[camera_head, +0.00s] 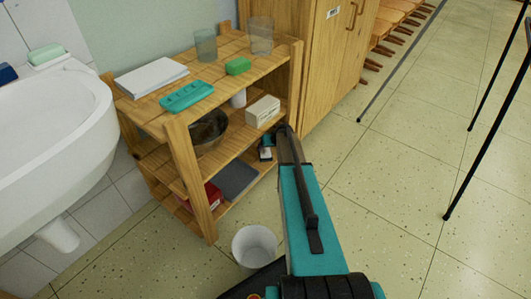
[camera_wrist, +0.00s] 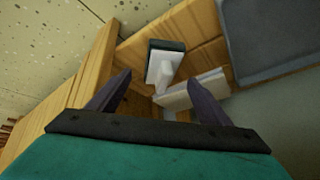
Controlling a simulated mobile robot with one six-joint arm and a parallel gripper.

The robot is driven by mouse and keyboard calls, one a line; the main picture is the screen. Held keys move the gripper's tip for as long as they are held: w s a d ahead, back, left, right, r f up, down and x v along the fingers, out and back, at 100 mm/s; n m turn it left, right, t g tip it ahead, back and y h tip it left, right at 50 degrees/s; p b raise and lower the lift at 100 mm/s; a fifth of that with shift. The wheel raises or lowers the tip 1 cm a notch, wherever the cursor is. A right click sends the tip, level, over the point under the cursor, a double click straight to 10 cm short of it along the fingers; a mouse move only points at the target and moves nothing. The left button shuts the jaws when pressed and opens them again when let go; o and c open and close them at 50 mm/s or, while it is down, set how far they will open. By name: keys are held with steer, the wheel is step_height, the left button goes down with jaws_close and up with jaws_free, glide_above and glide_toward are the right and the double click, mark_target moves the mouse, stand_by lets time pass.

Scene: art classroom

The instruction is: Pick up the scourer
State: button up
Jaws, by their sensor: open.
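A small white and dark green object with a pale handle-like part (camera_wrist: 163,62), which looks like the scourer, lies on a wooden shelf in the wrist view. It sits ahead of my gripper (camera_wrist: 158,92), between the lines of the two fingers. The fingers are apart with nothing held between them. In the head view my gripper (camera_head: 268,142) reaches in at the right end of the shelf unit, low down; the arm partly hides it. A small pale and dark item (camera_head: 265,154) shows just below it, apparently the same object. I cannot tell the exact gap.
A pale block (camera_wrist: 192,92) lies beside the object, close to the right finger. A dark grey flat thing (camera_head: 236,180) lies left on the bottom shelf. A white box (camera_head: 262,110) stands on the shelf above. A white bin (camera_head: 254,246) stands on the floor in front.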

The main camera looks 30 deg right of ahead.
steer(key=shift+w+d+f+b, duration=0.1)
steer(key=shift+w+b, duration=0.1)
steer(key=shift+w, duration=0.2)
steer(key=shift+w+d+f+b, duration=0.1)
steer(key=shift+w+b, duration=0.05)
steer(key=shift+w, duration=0.2)
steer(key=shift+b+x, duration=0.8)
steer(key=shift+x, duration=1.5)
steer(key=shift+a, duration=0.1)
steer(key=c, duration=1.3)
steer(key=shift+o, duration=0.2)
steer(key=shift+r, duration=0.15)
